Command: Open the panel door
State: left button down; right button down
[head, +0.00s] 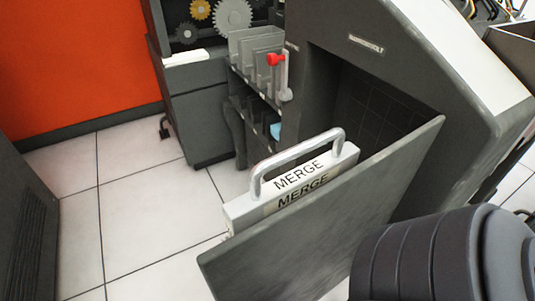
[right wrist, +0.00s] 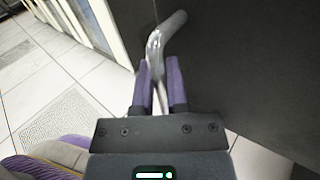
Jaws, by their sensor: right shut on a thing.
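The panel door (head: 330,226) is a flat dark grey slab on the grey machine (head: 410,60). It stands swung out from the machine, and the dark recess (head: 372,110) behind it shows. A pale block marked MERGE (head: 300,180) with a metal handle on top (head: 295,155) stands beside the door's inner side. In the right wrist view my right gripper (right wrist: 159,78), with purple fingers, is shut on the silver bar handle (right wrist: 163,32) in front of the dark door face (right wrist: 240,60). My right gripper is hidden in the head view. My left gripper is out of view.
A shelf unit (head: 262,55) with grey plates and a red knob (head: 275,60) stands behind the door. An orange wall (head: 75,60) is at the far left. The tiled floor (head: 140,200) left of the door is clear.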

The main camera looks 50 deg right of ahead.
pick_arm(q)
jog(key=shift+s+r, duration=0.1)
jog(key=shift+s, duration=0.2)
pick_arm(e)
jog(key=shift+s, duration=0.15)
jog(key=c, duration=0.7)
grip_release()
jog(key=shift+s, duration=0.1)
pick_arm(q)
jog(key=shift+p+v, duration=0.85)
jog(key=shift+p, duration=0.1)
pick_arm(e)
jog(key=v, duration=1)
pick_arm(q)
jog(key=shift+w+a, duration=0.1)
pick_arm(e)
jog(key=shift+a, duration=0.1)
